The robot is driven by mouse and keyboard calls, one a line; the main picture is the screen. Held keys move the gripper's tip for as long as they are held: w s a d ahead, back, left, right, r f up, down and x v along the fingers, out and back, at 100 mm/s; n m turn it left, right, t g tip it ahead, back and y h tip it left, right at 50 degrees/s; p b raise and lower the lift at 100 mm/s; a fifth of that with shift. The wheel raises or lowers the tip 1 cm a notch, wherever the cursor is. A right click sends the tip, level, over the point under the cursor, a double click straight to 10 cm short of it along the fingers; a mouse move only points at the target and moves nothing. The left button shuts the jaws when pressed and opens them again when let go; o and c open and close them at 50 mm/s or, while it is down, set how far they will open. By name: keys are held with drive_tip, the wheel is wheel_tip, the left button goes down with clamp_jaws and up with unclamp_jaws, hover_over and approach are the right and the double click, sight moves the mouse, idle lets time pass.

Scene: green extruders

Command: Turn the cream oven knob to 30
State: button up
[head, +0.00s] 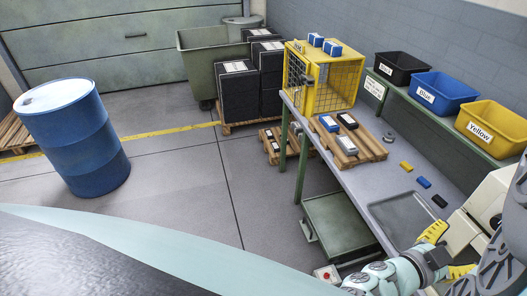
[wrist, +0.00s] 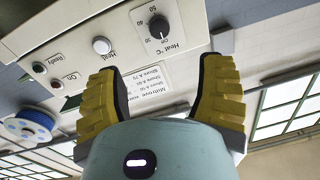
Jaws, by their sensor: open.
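The cream oven knob (wrist: 159,26) shows in the wrist view, which is upside down, at the top of the pale control panel (wrist: 80,30). The fingers look apart from the knob. In the head view my gripper (head: 446,252) is at the lower right by the cream machine (head: 484,208); the knob is hidden there.
A printed label (wrist: 140,84) lies near the left finger. The grey workbench (head: 375,180) holds a yellow cage (head: 345,85), a pallet and small blocks.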

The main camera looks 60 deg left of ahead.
sight(498, 226)
drive_tip(key=b+x, duration=0.1)
drive_tip(key=x, duration=1.2)
drive_tip(key=shift+w+d+r, duration=0.1)
drive_tip(key=shift+w+d, duration=0.05)
drive_tip(key=shift+w, duration=0.1)
drive_tip(key=shift+c, duration=0.2)
clamp_jaws()
